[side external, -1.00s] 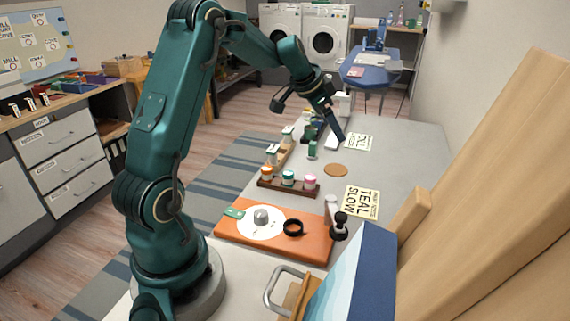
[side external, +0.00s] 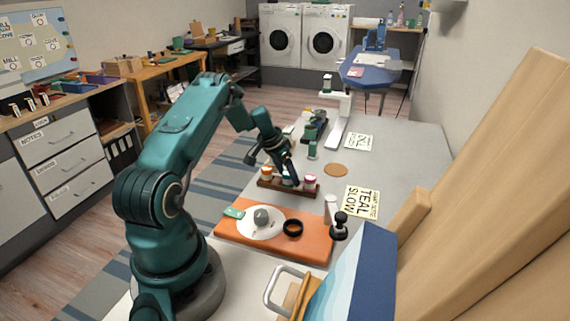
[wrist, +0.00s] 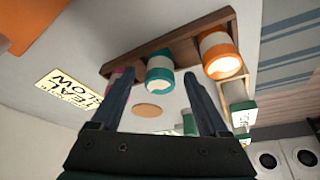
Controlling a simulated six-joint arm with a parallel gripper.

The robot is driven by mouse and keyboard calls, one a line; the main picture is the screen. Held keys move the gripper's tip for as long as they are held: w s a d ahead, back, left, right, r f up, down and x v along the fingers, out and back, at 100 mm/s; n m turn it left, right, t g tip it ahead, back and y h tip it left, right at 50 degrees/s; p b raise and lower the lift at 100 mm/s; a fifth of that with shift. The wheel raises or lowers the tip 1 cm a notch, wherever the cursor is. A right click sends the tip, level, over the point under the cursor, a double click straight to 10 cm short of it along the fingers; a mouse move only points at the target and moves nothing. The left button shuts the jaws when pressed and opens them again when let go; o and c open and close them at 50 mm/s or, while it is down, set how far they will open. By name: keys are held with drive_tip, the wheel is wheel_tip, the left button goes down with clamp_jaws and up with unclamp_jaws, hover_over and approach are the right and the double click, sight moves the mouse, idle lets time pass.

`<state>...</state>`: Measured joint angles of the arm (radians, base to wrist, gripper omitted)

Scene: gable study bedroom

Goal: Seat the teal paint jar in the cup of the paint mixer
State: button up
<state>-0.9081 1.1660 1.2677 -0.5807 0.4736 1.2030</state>
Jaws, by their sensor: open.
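The teal paint jar (side external: 288,178) stands in the dark wooden rack, between an orange jar (side external: 267,172) and a pink jar (side external: 310,182). My gripper (side external: 293,174) is open just above the rack, its fingers partly covering the teal jar. In the wrist view the teal jar (wrist: 160,75) shows between the open fingertips; whether they reach around it I cannot tell. The paint mixer appears to be the orange base (side external: 275,249) with a white disc (side external: 245,229); a black ring (side external: 293,227), likely its cup, is empty.
A grey post with a black knob (side external: 339,226) stands at the base's right. A TEAL SLOW card (side external: 363,202) and a round cork mat (side external: 336,170) lie on the table. A blue panel (side external: 355,265) and a metal handle (side external: 280,290) are in front.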

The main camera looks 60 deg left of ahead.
drive_tip(key=shift+w+f, duration=0.15)
drive_tip(key=shift+f, duration=0.15)
clamp_jaws()
